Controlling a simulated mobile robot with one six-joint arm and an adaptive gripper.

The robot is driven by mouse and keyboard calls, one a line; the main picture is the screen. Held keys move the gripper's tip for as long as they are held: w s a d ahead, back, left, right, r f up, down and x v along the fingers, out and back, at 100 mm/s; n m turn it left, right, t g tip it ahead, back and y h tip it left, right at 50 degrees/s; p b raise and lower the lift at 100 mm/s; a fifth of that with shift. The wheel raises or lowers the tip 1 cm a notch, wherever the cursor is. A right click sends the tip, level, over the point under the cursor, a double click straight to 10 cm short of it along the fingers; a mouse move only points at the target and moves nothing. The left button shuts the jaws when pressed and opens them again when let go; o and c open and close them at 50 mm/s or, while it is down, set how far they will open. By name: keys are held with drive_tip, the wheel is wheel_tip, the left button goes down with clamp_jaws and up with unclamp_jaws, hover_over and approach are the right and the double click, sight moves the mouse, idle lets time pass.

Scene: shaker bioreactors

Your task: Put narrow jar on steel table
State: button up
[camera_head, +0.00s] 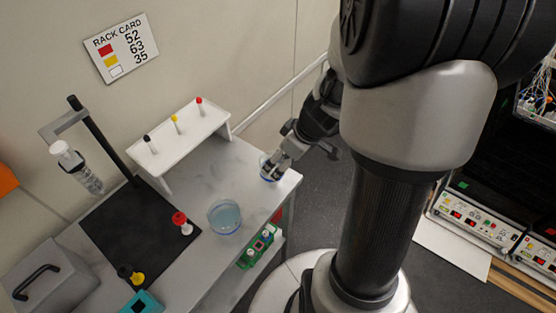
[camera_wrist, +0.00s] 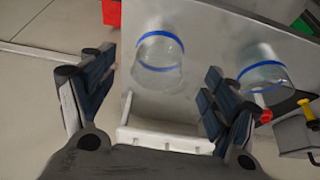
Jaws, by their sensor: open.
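The narrow jar, clear with a blue rim, stands at the right corner of the grey table (camera_head: 212,166). In the head view my gripper partly covers the jar (camera_head: 264,172). In the wrist view the jar (camera_wrist: 160,65) shows between the fingers of my gripper (camera_wrist: 158,70), with room on both sides. My gripper (camera_head: 274,171) is open; I cannot tell whether a finger touches the jar.
A white raised shelf (camera_head: 190,137) with small capped tubes stands at the back. A black mat (camera_head: 130,235) lies left, with a stand (camera_head: 105,140) and a red-capped piece (camera_head: 182,224). A green rack (camera_head: 255,250) is below the table edge. Tabletop between jar and shelf is clear.

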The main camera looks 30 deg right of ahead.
drive_tip(key=s+a+r, duration=0.4)
drive_tip(key=a+r, duration=0.7)
drive_tip(key=s+a+r+m, duration=0.1)
drive_tip(key=s+r+m, duration=0.1)
drive_tip(key=s, duration=0.3)
drive_tip(key=s+a+r+m+h, duration=0.1)
drive_tip(key=s+a+r+m, duration=0.1)
drive_tip(key=s+r, duration=0.2)
drive_tip(key=shift+s+a+r+h, duration=0.2)
drive_tip(key=shift+s+h, duration=0.1)
drive_tip(key=shift+s, duration=0.45)
